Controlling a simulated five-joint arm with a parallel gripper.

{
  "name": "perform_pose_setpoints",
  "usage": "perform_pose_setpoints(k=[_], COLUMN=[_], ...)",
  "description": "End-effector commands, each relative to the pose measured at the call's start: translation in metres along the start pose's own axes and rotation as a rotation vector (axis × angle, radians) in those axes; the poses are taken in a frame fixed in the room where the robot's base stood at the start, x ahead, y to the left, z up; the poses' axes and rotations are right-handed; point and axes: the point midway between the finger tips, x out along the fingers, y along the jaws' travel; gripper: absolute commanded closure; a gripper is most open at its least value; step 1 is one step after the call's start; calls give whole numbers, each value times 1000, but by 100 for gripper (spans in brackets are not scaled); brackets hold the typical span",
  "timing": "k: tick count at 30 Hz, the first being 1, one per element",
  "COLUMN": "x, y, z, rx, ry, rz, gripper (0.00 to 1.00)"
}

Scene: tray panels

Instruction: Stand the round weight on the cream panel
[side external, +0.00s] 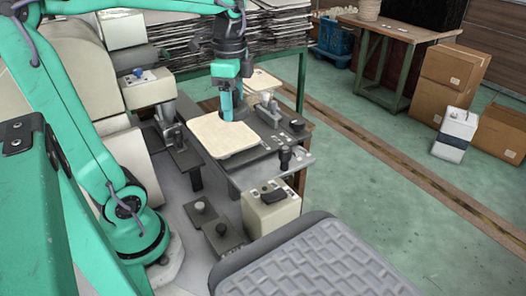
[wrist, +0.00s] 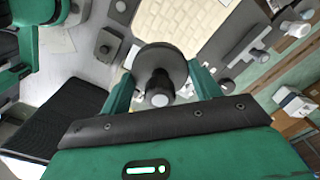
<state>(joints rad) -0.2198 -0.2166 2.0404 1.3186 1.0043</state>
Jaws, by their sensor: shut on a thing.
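The round weight is a dark disc with a knob (wrist: 158,68) between my fingers in the wrist view. My gripper (wrist: 162,80) is shut on it, one green finger on each side. In the side external view my gripper (side external: 229,103) points down at the back part of the cream panel (side external: 218,140). The weight (side external: 240,110) shows there as a dark shape partly hidden by a finger. I cannot tell whether it touches the panel. The panel (wrist: 178,22) shows behind the weight in the wrist view, and its visible surface is bare.
A dark upright knob (side external: 285,156) stands right of the panel on the grey bench. A grey textured surface (side external: 315,265) fills the front.

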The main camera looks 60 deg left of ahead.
Motion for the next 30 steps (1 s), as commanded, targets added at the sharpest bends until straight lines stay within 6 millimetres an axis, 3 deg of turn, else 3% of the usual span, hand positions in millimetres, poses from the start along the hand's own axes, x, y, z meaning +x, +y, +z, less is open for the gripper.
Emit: perform_pose_setpoints(k=[18, 30], x=[48, 55], y=[-61, -65], z=[53, 57], rx=[-2, 2], ry=[0, 1], rz=[-1, -2], gripper=[79, 79])
